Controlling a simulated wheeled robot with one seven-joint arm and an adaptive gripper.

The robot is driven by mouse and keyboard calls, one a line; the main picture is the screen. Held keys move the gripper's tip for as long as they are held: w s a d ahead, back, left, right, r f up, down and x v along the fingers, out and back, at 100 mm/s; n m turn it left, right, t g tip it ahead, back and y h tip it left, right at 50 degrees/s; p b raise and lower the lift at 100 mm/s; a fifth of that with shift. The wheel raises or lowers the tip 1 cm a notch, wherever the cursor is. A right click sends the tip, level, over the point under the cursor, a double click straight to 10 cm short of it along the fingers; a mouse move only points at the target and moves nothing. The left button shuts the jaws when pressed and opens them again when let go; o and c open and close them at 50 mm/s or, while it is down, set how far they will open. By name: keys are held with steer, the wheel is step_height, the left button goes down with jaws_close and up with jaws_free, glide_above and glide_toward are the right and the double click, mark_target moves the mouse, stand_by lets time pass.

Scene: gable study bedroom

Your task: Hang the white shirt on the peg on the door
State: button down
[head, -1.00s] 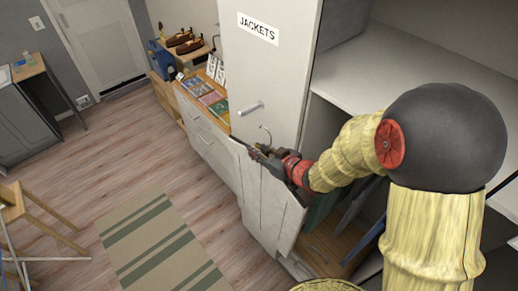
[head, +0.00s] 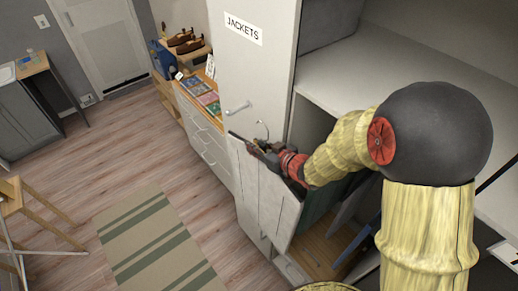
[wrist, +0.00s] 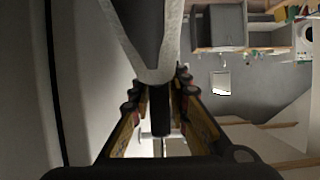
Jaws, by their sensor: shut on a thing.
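The white shirt (head: 268,195) hangs from a hanger with a thin wire hook (head: 263,127) in front of the tall white door in the head view. My gripper (head: 257,147) is shut on the hanger just below its hook. The pale peg (head: 237,108) sticks out of the door under the JACKETS label (head: 243,29). The hook is apart from the peg in the picture, lower and to its right; their depth gap is hard to tell. In the wrist view my fingers (wrist: 160,100) close on a dark piece, with a pale-edged grey wedge above it.
An open cabinet with shelves (head: 400,80) stands right of the door. A low drawer unit (head: 205,140) with books and shoes stands behind it. A striped rug (head: 155,240) lies on clear floor to the left. A wooden stool (head: 25,205) stands at the far left.

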glide_above(235, 136)
steer(key=shift+s+d+r, duration=0.1)
steer(key=shift+s, duration=0.05)
steer(key=shift+f+b, duration=0.7)
steer(key=shift+f, duration=0.2)
stand_by(0.5)
stand_by(0.3)
steer(key=c, duration=1.6)
jaws_free()
